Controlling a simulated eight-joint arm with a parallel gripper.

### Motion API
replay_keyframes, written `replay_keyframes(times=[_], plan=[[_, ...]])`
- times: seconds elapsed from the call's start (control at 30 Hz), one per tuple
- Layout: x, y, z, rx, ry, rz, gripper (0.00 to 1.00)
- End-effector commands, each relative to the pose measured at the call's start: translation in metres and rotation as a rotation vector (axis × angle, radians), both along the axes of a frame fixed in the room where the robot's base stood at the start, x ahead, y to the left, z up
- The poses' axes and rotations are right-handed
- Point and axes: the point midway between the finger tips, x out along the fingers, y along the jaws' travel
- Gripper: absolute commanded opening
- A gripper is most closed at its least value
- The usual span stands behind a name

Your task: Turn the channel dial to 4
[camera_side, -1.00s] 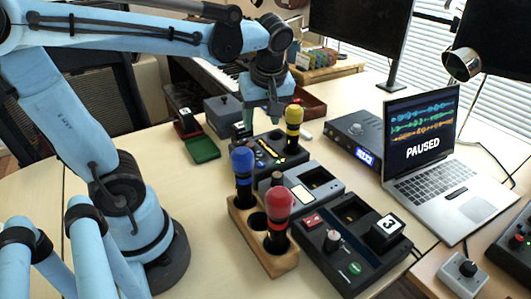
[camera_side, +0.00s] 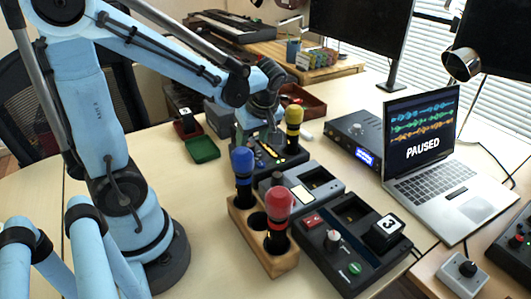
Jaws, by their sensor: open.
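I cannot tell for sure which knob is the channel dial. A knob (camera_side: 333,236) stands on the dark front panel (camera_side: 350,262), between a red button and a green button. Another black knob (camera_side: 467,268) is on a small grey box at the bottom right. A round knob (camera_side: 357,129) tops the dark unit with a blue display (camera_side: 365,156). My gripper (camera_side: 258,136) is open at the far end of the desk, low over the rear panel (camera_side: 270,155) with coloured buttons. The arm and that panel's clutter partly hide its fingertips.
A wooden rack (camera_side: 262,250) holds the blue-topped (camera_side: 243,161) and red-topped (camera_side: 279,202) handles. The yellow-topped handle (camera_side: 294,116) stands beside my gripper. A cube marked 3 (camera_side: 384,233) sits on the front panel. A laptop (camera_side: 440,180) reads PAUSED.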

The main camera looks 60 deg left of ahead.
Motion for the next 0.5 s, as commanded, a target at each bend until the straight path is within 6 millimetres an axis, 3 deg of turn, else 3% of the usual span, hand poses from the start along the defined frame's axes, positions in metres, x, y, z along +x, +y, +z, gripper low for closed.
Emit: replay_keyframes(times=[0.2,0.5], plan=[[0.0,0.008,-0.019,0.0,-0.001,0.001,0.54],[0.0,0.01,-0.025,0.0,-0.001,-0.001,0.54]])
